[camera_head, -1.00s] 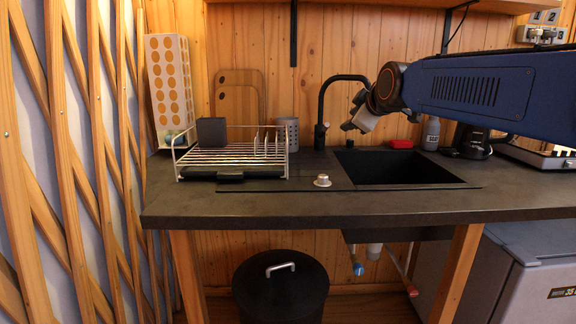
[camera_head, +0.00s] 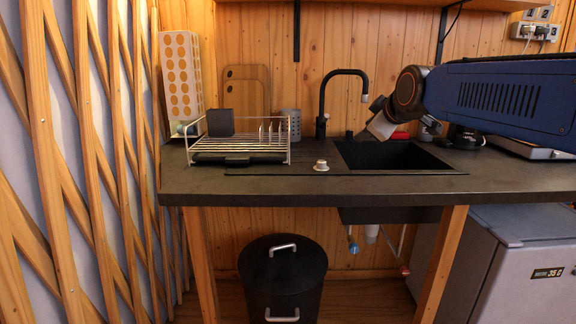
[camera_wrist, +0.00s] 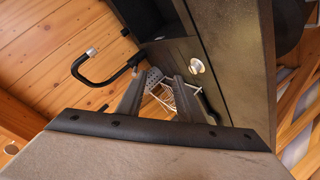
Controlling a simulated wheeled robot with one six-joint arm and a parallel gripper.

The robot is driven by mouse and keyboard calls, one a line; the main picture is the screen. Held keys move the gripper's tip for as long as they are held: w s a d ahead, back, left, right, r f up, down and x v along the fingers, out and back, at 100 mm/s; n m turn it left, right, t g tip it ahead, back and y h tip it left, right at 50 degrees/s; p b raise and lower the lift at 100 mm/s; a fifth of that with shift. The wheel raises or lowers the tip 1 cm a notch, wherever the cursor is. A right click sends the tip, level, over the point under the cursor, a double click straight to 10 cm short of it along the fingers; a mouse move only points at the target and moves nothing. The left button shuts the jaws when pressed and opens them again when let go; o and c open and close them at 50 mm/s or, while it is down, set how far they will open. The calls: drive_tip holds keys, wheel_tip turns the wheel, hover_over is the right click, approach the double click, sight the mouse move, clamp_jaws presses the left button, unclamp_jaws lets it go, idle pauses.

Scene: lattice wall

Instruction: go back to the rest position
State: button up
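My gripper (camera_head: 376,127) is in front of and above the sink area at the right, on my blue arm, which reaches in from the right edge. In the wrist view my gripper (camera_wrist: 163,74) shows two dark fingers with a clear gap between them, and nothing is held. The dish rack shows through that gap, farther off.
A dark counter (camera_head: 400,185) holds a wire dish rack (camera_head: 240,148), a black tap (camera_head: 322,95), a sink (camera_head: 385,155) and a small knob (camera_head: 321,165). Below are a black bin (camera_head: 283,275) and a grey fridge (camera_head: 520,270). A lattice wall (camera_head: 60,170) stands at the left.

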drive_tip(key=s+d+f+m+g, duration=0.2)
drive_tip(key=s+f+m, duration=0.1)
drive_tip(key=s+f, duration=0.7)
drive_tip(key=s+d+f+m+g+h, duration=0.1)
drive_tip(key=s+d+f+m+g, duration=0.2)
drive_tip(key=s+f, duration=0.7)
drive_tip(key=s+d+f+m+g, duration=0.2)
drive_tip(key=s+f+m, duration=0.3)
drive_tip(key=s+f, duration=0.5)
drive_tip(key=s, duration=0.6)
drive_tip(key=shift+s+d+f+h, duration=0.3)
drive_tip(key=shift+s+d+h, duration=0.05)
drive_tip(key=shift+d+h, duration=0.05)
